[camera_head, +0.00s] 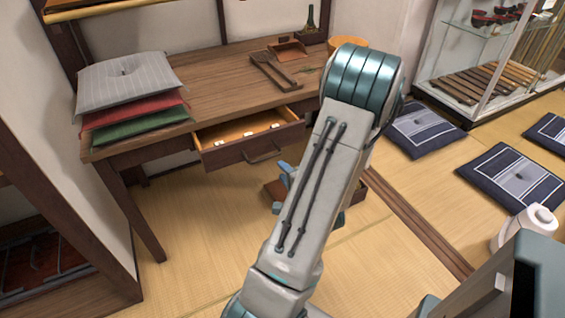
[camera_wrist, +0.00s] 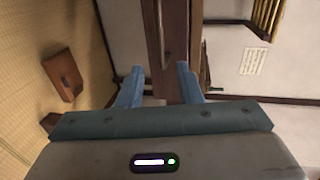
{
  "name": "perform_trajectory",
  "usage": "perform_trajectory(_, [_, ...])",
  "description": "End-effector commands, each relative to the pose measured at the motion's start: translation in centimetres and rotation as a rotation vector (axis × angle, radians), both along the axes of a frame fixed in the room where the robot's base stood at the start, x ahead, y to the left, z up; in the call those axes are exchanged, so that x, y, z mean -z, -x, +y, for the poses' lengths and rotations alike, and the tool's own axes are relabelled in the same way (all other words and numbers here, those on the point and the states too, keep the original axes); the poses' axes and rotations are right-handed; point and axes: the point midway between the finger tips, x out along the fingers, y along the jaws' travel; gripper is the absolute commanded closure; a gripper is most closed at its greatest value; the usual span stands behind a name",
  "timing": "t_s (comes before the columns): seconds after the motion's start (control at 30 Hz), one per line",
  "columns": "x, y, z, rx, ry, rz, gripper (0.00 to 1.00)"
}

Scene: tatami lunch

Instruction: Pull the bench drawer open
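The wooden bench (camera_head: 215,75) stands against the wall. Its drawer (camera_head: 252,145) is pulled out, so its light interior and a few small pale items show. A dark bar handle (camera_head: 265,151) is on the drawer front. My gripper (camera_head: 284,180), mostly hidden behind my arm, appears in front of and below the handle. In the wrist view my gripper (camera_wrist: 160,72) has its two blue fingers spread, with nothing held between them. The drawer front (camera_wrist: 153,35) and its handle (camera_wrist: 168,32) lie ahead, turned upright in that view, apparently beyond the fingertips.
Stacked cushions (camera_head: 130,90) sit on the bench's left end; tongs (camera_head: 270,70) and a small tray (camera_head: 288,50) lie farther back. A brown wooden box (camera_wrist: 63,74) is on the tatami below. Floor cushions (camera_head: 422,130) and a glass display case (camera_head: 490,50) are at right.

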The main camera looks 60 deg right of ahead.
Motion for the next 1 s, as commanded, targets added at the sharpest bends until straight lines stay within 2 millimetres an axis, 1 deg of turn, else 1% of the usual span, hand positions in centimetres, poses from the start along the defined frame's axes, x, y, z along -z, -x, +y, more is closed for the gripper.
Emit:
perform_trajectory(0.03, [-0.5,0.19,0.12,0.002,-0.003,0.0,0.68])
perform_trajectory(0.37, [-0.3,0.72,0.57,0.002,0.0,0.001,0.68])
perform_trajectory(1.0, [-0.22,0.73,0.58,0.002,0.001,0.002,0.68])
